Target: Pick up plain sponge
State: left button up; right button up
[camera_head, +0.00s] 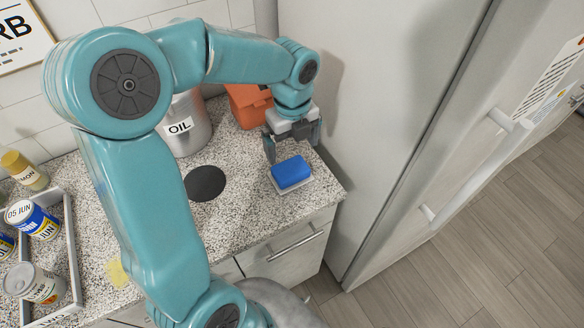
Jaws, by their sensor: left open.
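A plain blue sponge (291,171) lies on a small pale dish (296,188) near the right end of the speckled counter. My left gripper (292,152) is open and points down just behind and above the sponge. Its fingers are spread apart with nothing between them. I cannot tell whether a fingertip touches the sponge. My right gripper is not in view.
An orange container (246,104) and a grey OIL canister (186,126) stand behind. A black disc (206,183) lies on the counter (240,215). A tray (73,258) with cans is at left, beside a small yellow item (117,273). The fridge (370,90) bounds the right.

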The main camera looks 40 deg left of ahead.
aim_at(291, 168)
pick_arm(q)
notch_tip(291, 168, down, 4)
jog(key=shift+s+a+r, duration=0.1)
jog(key=shift+s+a, duration=0.05)
notch_tip(291, 168, down, 6)
jog(key=shift+r+p, duration=0.25)
jog(key=shift+p, duration=0.05)
jog(key=c, duration=0.7)
